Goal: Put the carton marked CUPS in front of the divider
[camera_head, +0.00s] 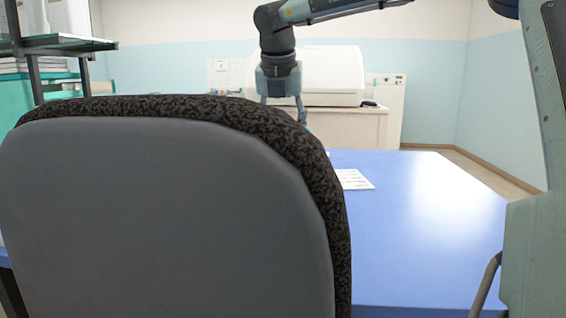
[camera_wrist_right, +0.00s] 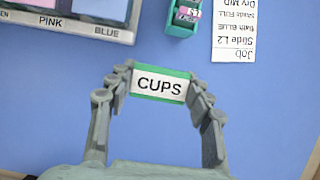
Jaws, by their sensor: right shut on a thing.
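The carton marked CUPS (camera_wrist_right: 160,86) is green with a white label in the right wrist view. My right gripper (camera_wrist_right: 158,75) is shut on it, with one finger at each end of the label. Blue table surface shows around the carton; I cannot tell whether it touches the table. In the head view my right gripper (camera_head: 284,98) hangs above the far part of the table, its lower end hidden behind a chair back. I cannot make out the divider in either view. My left gripper is not in view.
The chair back (camera_head: 170,215) blocks much of the head view. The blue table (camera_head: 430,230) is clear at right, with a paper (camera_head: 354,179) on it. The wrist view shows a tray (camera_wrist_right: 75,33) marked PINK and BLUE, a green holder (camera_wrist_right: 181,28) and a job note (camera_wrist_right: 234,35).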

